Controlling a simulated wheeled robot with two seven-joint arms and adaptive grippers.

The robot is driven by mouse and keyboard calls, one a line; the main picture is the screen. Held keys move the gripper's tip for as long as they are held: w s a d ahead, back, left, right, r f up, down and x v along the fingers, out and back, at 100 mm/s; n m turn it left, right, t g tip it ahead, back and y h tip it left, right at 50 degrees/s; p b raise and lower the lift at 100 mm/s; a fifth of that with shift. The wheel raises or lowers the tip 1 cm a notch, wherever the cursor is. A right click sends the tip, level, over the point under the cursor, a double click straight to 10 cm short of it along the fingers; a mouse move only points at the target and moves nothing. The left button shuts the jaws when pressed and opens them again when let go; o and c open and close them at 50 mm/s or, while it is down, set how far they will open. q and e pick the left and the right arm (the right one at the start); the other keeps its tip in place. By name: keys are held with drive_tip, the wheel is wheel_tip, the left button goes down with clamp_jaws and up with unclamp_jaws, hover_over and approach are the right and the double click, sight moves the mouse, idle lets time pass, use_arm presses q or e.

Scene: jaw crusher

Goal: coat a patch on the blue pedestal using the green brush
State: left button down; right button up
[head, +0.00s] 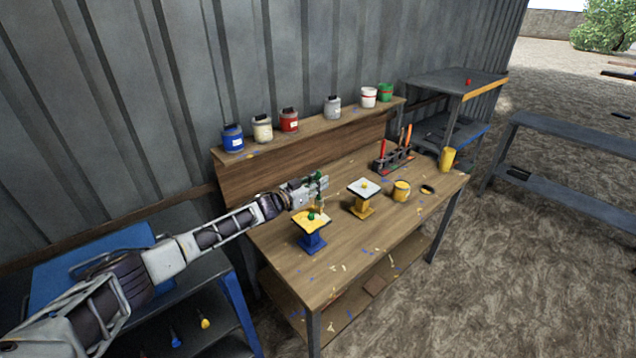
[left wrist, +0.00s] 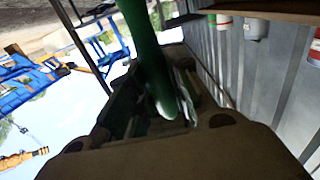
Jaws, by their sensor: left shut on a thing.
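The blue pedestal (head: 312,243) stands on the wooden workbench, near its left front part. My left gripper (head: 318,186) is above and just behind this plate, shut on the green brush (head: 321,179). The brush points down toward the plate; whether its tip touches the plate cannot be told. In the left wrist view the green brush handle (left wrist: 146,45) runs between the fingers. My right gripper is not in view.
A yellow pedestal (head: 362,207) with a white top stands to the right, then an open yellow can (head: 401,191) and a dark lid (head: 428,189). A tool rack (head: 392,162) and a yellow cup (head: 447,159) are farther right. Several paint pots line the back shelf (head: 300,137).

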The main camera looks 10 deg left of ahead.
use_arm(q)
drive_tip(key=shift+s+d+p, duration=0.35)
drive_tip(key=shift+s+d, duration=0.05)
drive_tip(key=shift+d, duration=0.15)
drive_tip(key=shift+s+d+p, duration=0.45)
drive_tip(key=shift+s+d, duration=0.05)
drive_tip(key=shift+d, duration=0.15)
drive_tip(key=shift+r, duration=0.15)
drive_tip(key=shift+r, duration=2.45)
drive_tip(key=shift+f, duration=0.1)
